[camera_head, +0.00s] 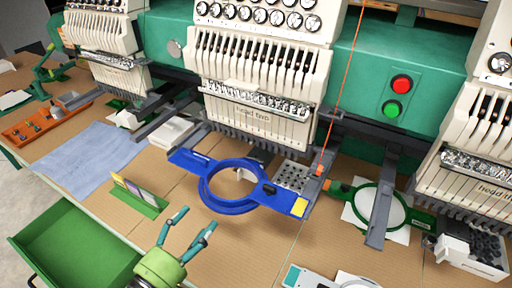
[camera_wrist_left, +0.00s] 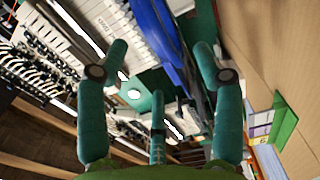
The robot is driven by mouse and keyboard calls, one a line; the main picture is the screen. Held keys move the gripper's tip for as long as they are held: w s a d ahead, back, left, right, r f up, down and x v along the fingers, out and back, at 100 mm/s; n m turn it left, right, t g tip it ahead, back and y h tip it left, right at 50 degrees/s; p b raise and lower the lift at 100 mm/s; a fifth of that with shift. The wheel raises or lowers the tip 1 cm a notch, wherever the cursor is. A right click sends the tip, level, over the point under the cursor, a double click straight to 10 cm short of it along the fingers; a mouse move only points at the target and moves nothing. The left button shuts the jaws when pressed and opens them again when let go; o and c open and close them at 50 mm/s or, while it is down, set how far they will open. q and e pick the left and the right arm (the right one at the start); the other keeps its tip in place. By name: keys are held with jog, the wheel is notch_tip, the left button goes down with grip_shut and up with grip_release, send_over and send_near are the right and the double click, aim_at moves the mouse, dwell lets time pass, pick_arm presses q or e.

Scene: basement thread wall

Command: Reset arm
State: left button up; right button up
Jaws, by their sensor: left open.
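My left gripper (camera_head: 190,230) is at the bottom of the head view, over the front of the table. Its teal fingers are spread apart and hold nothing. It is in front of a blue embroidery hoop (camera_head: 240,207) and apart from it. In the left wrist view the open fingers (camera_wrist_left: 160,65) frame the embroidery machine and part of the blue hoop (camera_wrist_left: 172,45). My right gripper is not in view.
A green card holder (camera_head: 138,200) stands left of the gripper. An open green drawer (camera_head: 75,235) juts out at the lower left. A blue cloth (camera_head: 88,160) and an orange tray (camera_head: 42,125) lie farther left. Embroidery heads (camera_head: 262,70) line the back. Bare tabletop (camera_head: 245,250) lies right of the gripper.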

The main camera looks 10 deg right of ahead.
pick_arm(q)
jog(key=v, duration=0.6)
notch_tip(320, 180, down, 10)
jog(key=a+m+g+y, duration=0.3)
jog(key=m+g+y, duration=0.1)
jog(key=m+y, duration=0.25)
jog(key=s+a+f+m+g+y, duration=0.4)
jog(key=s+a+f+m+g, duration=0.15)
jog(key=s+f+g, duration=0.35)
notch_tip(320, 180, down, 21)
jog(key=s+m, duration=0.1)
jog(key=s, duration=0.2)
jog(key=s+a+f, duration=0.2)
jog(key=s+f, duration=1.2)
jog(key=s, duration=0.1)
jog(key=shift+s+a+g, duration=0.25)
jog(key=shift+a+g, duration=0.05)
jog(key=shift+a, duration=0.05)
jog(key=shift+f, duration=0.1)
jog(key=shift+c, duration=0.4)
